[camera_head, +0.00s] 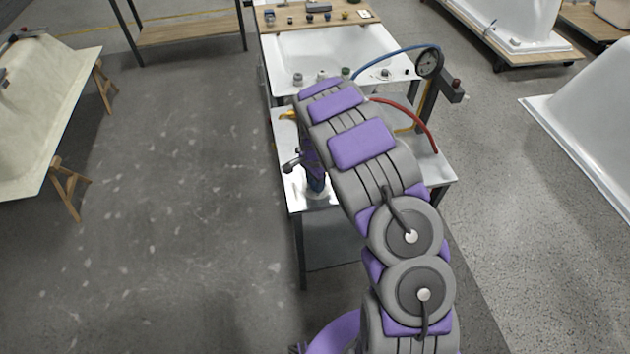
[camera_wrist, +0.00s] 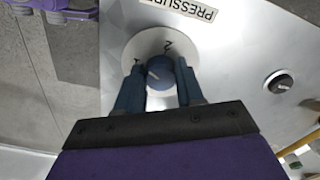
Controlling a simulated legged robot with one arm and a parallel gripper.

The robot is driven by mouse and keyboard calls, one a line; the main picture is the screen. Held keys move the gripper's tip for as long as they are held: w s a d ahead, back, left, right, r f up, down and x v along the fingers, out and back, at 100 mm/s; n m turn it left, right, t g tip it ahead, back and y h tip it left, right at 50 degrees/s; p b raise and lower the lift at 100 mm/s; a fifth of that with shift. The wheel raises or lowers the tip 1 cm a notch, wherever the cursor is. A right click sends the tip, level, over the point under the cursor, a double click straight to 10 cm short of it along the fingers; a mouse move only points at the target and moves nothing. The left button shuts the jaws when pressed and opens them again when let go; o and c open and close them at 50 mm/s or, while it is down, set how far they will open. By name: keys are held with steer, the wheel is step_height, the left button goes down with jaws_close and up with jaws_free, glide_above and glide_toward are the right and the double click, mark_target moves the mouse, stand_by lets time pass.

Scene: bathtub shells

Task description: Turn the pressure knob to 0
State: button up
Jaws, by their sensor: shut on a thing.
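The pressure knob (camera_wrist: 160,71) is a small blue-grey round knob on a pale round dial (camera_wrist: 147,46) in the wrist view. The digit 2 shows beside it, and a mark close to the left finger is partly covered. The rest of the dial is hidden by the fingers and the gripper body. In the head view my arm covers the knob.
A second black knob (camera_wrist: 279,82) sits on the panel to the right. The metal bench (camera_head: 445,171) carries a round gauge (camera_head: 428,62) on a post, with blue and red hoses. A white tub (camera_head: 290,50) lies behind. Open floor (camera_head: 180,190) lies left of the bench.

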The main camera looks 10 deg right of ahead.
mark_target(314, 183)
steer(key=o, duration=1)
steer(key=shift+o, duration=0.2)
steer(key=shift+r, duration=0.1)
step_height(314, 183, up, 17)
steer(key=p, duration=0.2)
steer(key=shift+w+a, duration=0.1)
